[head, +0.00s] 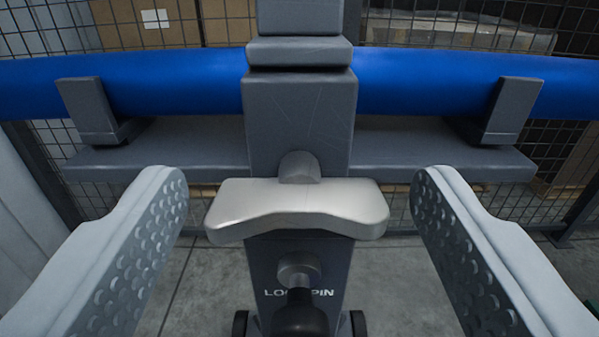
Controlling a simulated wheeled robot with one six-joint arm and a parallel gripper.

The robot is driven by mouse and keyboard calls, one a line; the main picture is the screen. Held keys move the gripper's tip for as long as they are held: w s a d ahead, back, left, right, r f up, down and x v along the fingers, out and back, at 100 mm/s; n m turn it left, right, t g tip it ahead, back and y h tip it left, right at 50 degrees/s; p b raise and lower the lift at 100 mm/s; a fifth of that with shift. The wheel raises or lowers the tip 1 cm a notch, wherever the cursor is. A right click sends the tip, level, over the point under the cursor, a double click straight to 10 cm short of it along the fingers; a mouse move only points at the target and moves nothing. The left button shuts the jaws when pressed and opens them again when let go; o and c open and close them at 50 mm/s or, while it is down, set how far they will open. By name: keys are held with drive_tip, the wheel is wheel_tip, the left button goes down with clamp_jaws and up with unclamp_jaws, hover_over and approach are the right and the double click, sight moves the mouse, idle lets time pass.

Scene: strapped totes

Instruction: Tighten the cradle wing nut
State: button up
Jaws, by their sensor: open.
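The wing nut (297,207) is a wide silver piece with two wings. It sits on a round stub on the front of the grey cradle post (298,125), its wings lying roughly level. My gripper (300,190) is open, with one dimpled finger on each side of the wing nut and a gap between each finger and the wing tips. Nothing is between the fingers but the wing nut and the post behind it. The cradle shelf (195,145) carries a blue tube (190,82) that runs across the view.
Upright grey stops (90,108) and (512,108) stand in front of the tube. Below the nut is a lock pin with a dark knob (300,315), beside partly hidden lettering. Wire mesh and a cardboard box (158,25) are behind. Concrete floor (400,270) shows below.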

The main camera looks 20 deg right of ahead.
drive_tip(key=c, duration=1)
